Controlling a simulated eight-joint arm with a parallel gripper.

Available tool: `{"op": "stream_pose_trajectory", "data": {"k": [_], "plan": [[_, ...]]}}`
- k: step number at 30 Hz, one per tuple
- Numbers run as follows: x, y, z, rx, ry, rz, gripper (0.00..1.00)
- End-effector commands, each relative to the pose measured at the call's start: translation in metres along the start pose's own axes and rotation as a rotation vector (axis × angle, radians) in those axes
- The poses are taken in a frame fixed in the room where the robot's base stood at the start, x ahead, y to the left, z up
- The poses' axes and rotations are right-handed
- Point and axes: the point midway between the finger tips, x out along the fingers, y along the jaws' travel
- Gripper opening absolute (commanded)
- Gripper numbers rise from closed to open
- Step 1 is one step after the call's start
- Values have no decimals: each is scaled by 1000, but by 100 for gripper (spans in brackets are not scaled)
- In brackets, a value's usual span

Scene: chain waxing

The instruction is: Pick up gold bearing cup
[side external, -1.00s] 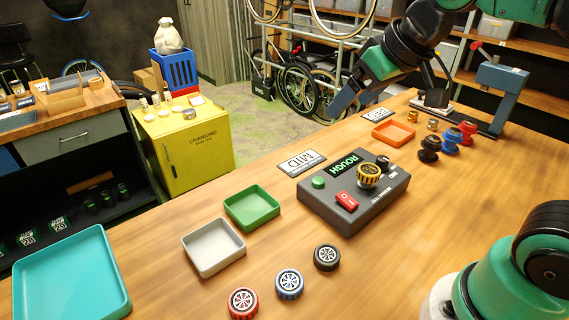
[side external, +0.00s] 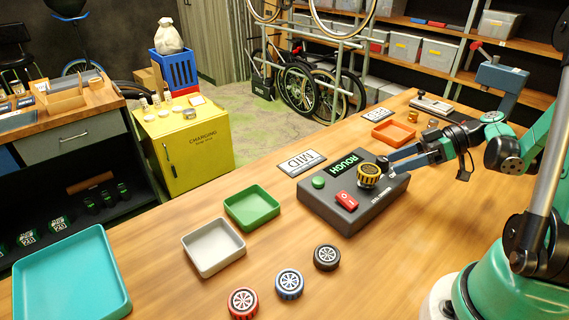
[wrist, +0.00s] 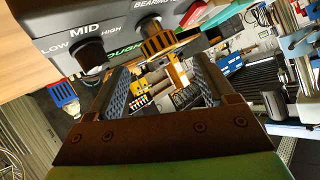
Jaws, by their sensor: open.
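The gold bearing cup (side external: 368,174), with dark ribs around its side, sits on top of the dark grey control box (side external: 335,207). In the wrist view the gold cup (wrist: 160,42) shows ahead, near the gap between the fingers. My gripper (side external: 389,164) is open and empty, reaching in from the right with its fingertips close to the cup's right side. In the wrist view my gripper (wrist: 165,78) has its two fingers spread. I cannot tell from these views whether a finger touches the cup.
The box carries a green button (side external: 318,182), a red switch (side external: 346,200) and a dark knob (wrist: 88,53). Red (side external: 243,302), blue (side external: 289,283) and black (side external: 327,257) cups stand in front. Green (side external: 252,208), grey (side external: 213,247) and orange (side external: 393,134) trays are nearby.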

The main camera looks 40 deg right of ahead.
Motion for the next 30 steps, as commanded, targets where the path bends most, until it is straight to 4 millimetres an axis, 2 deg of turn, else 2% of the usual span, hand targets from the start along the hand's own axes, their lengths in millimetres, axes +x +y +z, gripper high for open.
{"op": "stream_pose_trajectory", "data": {"k": [3, 9, 18, 20, 25, 26, 30], "plan": [[19, -1, 0, -1, -3, -3, 76], [41, 0, 0, 1, -4, -1, 76], [45, 0, 0, 3, -3, 1, 76], [45, 0, 0, 3, -3, 1, 62], [45, 0, 0, 3, -3, 1, 14], [45, 0, 0, 3, -3, 1, 9], [45, 0, 0, 3, -3, 1, 9]]}}
